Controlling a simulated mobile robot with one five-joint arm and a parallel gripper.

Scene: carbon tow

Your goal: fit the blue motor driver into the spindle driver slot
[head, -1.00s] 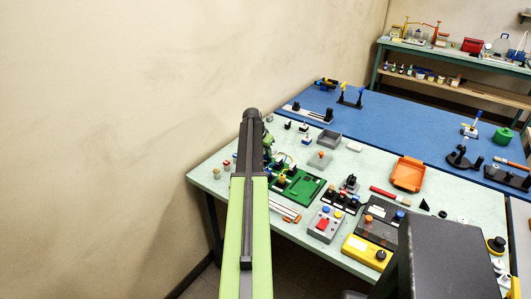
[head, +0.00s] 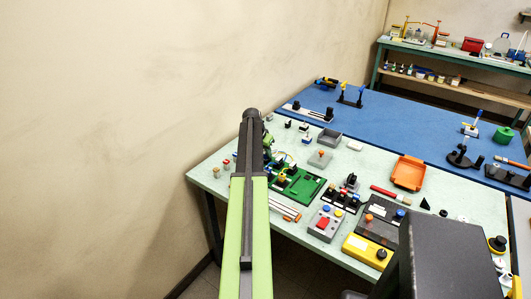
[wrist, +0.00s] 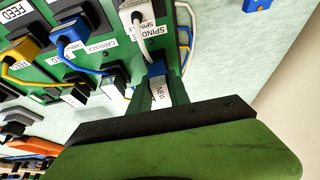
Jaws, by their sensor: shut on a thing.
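My gripper (wrist: 158,92) is shut on the blue motor driver (wrist: 156,70), which has a white label reading NEW. In the wrist view the driver is at the edge of the green board (wrist: 110,42), just below the SPINDLE label (wrist: 148,29). A white plug with a white cable (wrist: 136,12) is above it. I cannot tell whether the driver touches the slot; the slot is not clearly visible. In the head view the green board (head: 303,188) is partly behind my arm, which hides the driver and the gripper tips.
A blue plug (wrist: 72,30) and a yellow plug (wrist: 22,48), with cables, sit left of the driver on the board. A grey bin (head: 329,138), an orange tray (head: 408,173) and a red-buttoned grey box (head: 324,224) stand on the pale bench. The wall is close on the left.

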